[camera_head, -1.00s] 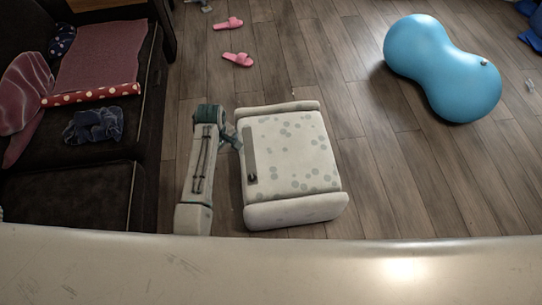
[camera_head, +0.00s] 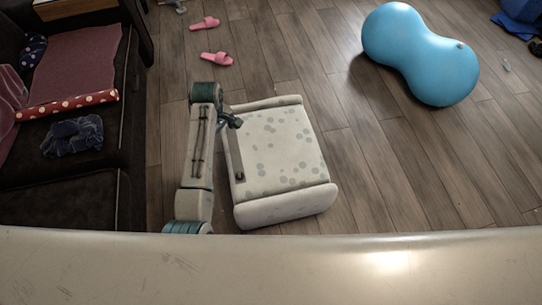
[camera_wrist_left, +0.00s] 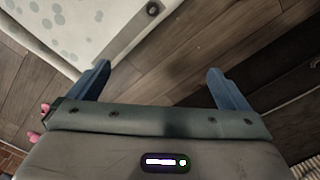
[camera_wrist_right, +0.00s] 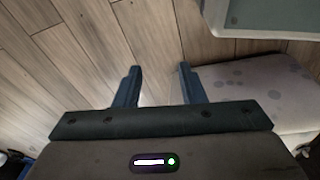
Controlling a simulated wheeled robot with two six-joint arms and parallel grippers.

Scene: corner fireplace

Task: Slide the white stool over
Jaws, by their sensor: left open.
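The white stool (camera_head: 283,150) has grey spots, a padded roll at its front and back edges, and a grey strip (camera_head: 237,158) with a knob along its left side. It stands on the wood floor, slightly turned. My left gripper (camera_head: 232,121) is at its far left, by the end of the strip. In the left wrist view its fingers (camera_wrist_left: 160,82) are wide apart with floor between them, and the stool (camera_wrist_left: 65,25) lies at upper left. My right gripper (camera_wrist_right: 160,72) is open and empty in the right wrist view, over floor, beside a grey-spotted padded surface that looks like the stool (camera_wrist_right: 250,88).
A dark sofa (camera_head: 85,185) with cloths runs along the left. Pink slippers (camera_head: 217,58) lie on the floor beyond the stool. A blue peanut-shaped ball (camera_head: 420,55) sits at the back right. Floor right of the stool is clear.

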